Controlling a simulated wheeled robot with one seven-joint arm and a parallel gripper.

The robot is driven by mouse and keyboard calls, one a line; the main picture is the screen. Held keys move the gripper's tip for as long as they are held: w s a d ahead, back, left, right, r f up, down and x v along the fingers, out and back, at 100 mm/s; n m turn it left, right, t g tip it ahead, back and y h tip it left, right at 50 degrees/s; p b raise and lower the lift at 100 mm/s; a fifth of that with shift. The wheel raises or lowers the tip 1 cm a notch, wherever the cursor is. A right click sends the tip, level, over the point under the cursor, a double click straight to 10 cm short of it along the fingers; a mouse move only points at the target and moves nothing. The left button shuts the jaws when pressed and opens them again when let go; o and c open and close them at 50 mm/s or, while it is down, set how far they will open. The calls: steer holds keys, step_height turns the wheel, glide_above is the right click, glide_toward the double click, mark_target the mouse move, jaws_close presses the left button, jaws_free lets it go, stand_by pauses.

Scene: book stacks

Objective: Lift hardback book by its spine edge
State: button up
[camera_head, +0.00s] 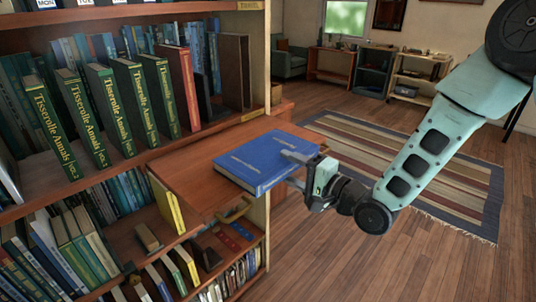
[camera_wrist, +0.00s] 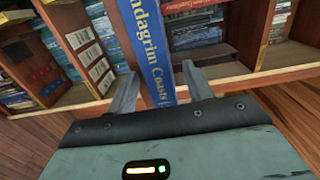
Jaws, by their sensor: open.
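The blue hardback book (camera_head: 262,160) lies flat on a pull-out wooden board in the head view. Its spine faces my gripper (camera_head: 296,171), which is at the book's right side. In the wrist view the blue spine (camera_wrist: 150,45), with yellow lettering reading partly "ndagrim Coasts", runs between the two fingers of my open gripper (camera_wrist: 161,88). In the head view one finger shows over the book's top near the spine, and the other shows lower, beside the spine. I cannot tell whether either finger touches the book.
The pull-out board (camera_head: 200,170) juts from a tall bookcase full of upright books, including a green "Tisserolle Annals" row (camera_head: 130,100). A red book (camera_head: 181,85) stands behind the board. A striped rug (camera_head: 420,165) and open wooden floor lie to the right.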

jaws_close()
steer(key=shift+r, duration=0.15)
